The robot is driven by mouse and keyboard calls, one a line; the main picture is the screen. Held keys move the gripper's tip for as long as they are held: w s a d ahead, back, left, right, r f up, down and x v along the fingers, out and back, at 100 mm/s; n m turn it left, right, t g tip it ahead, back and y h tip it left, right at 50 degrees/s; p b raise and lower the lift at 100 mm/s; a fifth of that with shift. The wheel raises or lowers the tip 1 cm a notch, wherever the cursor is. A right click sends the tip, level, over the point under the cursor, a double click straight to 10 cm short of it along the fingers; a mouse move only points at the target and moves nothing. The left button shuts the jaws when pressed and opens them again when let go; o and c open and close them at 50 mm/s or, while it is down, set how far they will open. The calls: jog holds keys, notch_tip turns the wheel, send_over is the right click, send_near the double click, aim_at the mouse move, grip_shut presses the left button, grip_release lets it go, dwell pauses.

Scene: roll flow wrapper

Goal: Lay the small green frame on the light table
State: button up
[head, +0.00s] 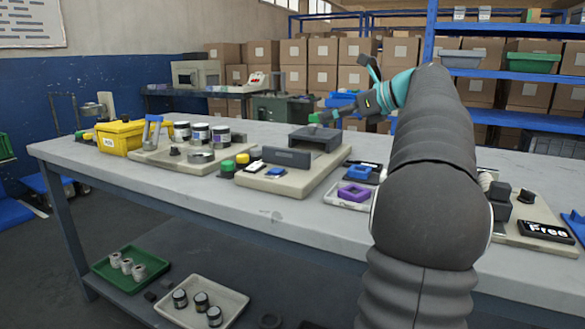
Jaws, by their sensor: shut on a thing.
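My gripper (335,112) is shut on the small green frame (316,118). It is up above the table, over the dark raised housing of a machine and to the left of my arm. Only a little of the frame shows, and its full outline is hard to make out. The light table (240,218) is long and pale grey, and runs across the view. The frame looks clear of its top. My grey arm hides part of the right side of the table.
The machine (290,182) with its dark housing stands mid-table. A purple frame (355,193) lies in a tray, with a blue piece (359,172) behind it. A yellow box (121,138) and several jars stand left. The table's front strip is largely bare.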

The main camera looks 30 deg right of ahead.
jog(key=s+a+n+y+b, duration=0.1)
jog(key=s+a, duration=0.2)
jog(key=a, duration=0.1)
jog(key=shift+g, duration=0.4)
jog(key=w+f, duration=0.2)
jog(key=w, duration=0.1)
jog(key=w+d+f+b, duration=0.1)
jog(key=w+f, duration=0.1)
jog(key=w, duration=0.2)
jog(key=w+d+f, duration=0.1)
jog(key=w+f, duration=0.1)
jog(key=w, duration=0.2)
jog(key=shift+f, duration=0.25)
jog(key=shift+f+b, duration=1)
jog(key=shift+f, duration=1)
jog(key=shift+f, duration=0.15)
jog(key=o, duration=1)
